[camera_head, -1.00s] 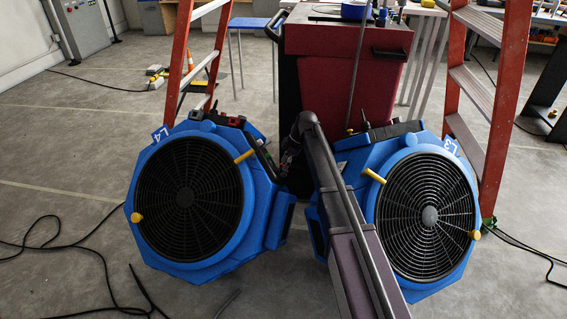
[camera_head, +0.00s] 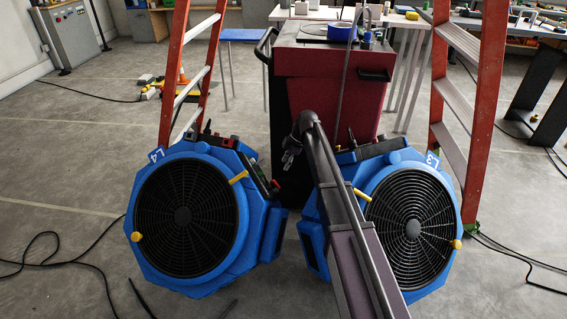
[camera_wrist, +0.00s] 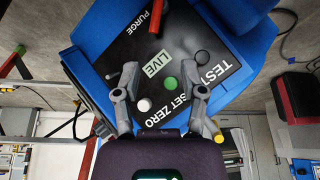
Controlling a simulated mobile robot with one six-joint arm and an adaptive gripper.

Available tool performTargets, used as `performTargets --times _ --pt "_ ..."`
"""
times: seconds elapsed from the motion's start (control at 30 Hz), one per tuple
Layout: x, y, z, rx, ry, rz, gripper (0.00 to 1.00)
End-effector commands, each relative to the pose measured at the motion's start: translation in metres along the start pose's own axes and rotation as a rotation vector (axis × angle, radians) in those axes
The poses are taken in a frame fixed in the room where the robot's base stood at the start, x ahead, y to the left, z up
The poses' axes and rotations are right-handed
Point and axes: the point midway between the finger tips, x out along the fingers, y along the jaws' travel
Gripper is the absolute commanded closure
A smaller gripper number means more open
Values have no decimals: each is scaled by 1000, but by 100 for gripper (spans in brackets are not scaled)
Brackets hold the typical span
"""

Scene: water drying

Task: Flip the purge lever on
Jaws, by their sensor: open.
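A control panel (camera_wrist: 224,72) on a blue housing fills the upper wrist view, with PURGE, LIVE, TEST and SET ZERO labels. A red lever (camera_wrist: 112,18) stands beside the PURGE label, partly cut off by the frame's top edge. Whether it is on or off I cannot tell. My gripper (camera_wrist: 160,78) is open and empty over the panel, its fingers apart on either side of the LIVE label and below the lever in the picture. In the head view my gripper (camera_head: 293,150) hangs near the upper right side of the blue L4 blower (camera_head: 249,222).
White, green and black buttons (camera_wrist: 203,58) lie near the fingers. The blue L3 blower (camera_head: 312,246) stands right of my arm. A red cart (camera_head: 310,65) stands behind, between two orange ladders (camera_head: 192,60). Black cables (camera_head: 40,240) lie on the floor at left.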

Motion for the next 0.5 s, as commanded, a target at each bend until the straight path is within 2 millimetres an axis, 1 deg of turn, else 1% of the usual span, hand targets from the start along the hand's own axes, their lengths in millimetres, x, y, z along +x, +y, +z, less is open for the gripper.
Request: performTargets --times 0.03,0.33,0.5 --pt "-9 0 -2 0 0 0 46" --pt "-36 -1 -2 2 0 0 46" --pt "-50 -16 -2 71 -17 2 46"
